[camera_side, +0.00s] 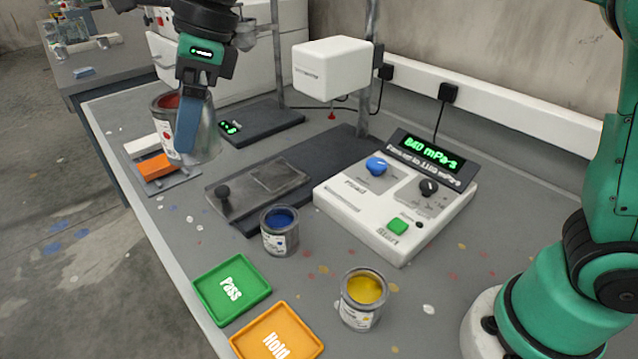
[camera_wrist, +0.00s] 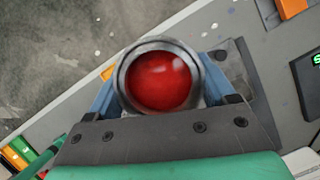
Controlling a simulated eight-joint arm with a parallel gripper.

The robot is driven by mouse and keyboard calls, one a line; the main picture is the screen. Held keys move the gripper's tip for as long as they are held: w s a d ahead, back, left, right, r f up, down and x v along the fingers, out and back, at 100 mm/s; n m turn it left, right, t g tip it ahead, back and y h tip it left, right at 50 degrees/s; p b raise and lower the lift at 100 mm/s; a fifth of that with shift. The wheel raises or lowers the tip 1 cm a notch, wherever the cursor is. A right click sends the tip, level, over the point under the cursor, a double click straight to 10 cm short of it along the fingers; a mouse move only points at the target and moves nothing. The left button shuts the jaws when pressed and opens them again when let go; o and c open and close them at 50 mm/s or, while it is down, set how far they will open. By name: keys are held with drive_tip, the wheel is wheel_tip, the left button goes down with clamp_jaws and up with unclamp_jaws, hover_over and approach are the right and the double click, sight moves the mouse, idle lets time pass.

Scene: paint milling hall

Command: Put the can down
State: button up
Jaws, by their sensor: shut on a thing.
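My gripper (camera_side: 190,125) is shut on a metal can with red paint (camera_side: 162,112), held above the left end of the bench. In the wrist view the can's open top with red paint (camera_wrist: 160,80) sits between the two blue fingers of my gripper (camera_wrist: 158,90). In the side view a finger hides part of the can. A green tray marked Pass (camera_side: 232,287) and an orange tray marked Hold (camera_side: 278,338) lie empty at the front edge. The white control box (camera_side: 385,215) has a lit green display (camera_side: 432,152), seemingly reading 840 mPa·s.
A can of blue paint (camera_side: 280,232) stands behind the trays, and a can of yellow paint (camera_side: 362,298) stands right of them. A dark plate (camera_side: 262,190) lies left of the control box. An orange block (camera_side: 155,167) lies below my gripper.

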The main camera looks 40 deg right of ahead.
drive_tip(key=shift+n, duration=0.4)
drive_tip(key=s+f, duration=0.1)
drive_tip(key=f, duration=0.4)
drive_tip(key=s+a+f, duration=0.1)
drive_tip(key=f, duration=0.5)
drive_tip(key=s+a+f, duration=0.1)
drive_tip(key=f, duration=0.5)
drive_tip(key=shift+s, duration=0.2)
drive_tip(key=shift+f, duration=2)
drive_tip(key=shift+f, duration=0.15)
drive_tip(key=o, duration=1.4)
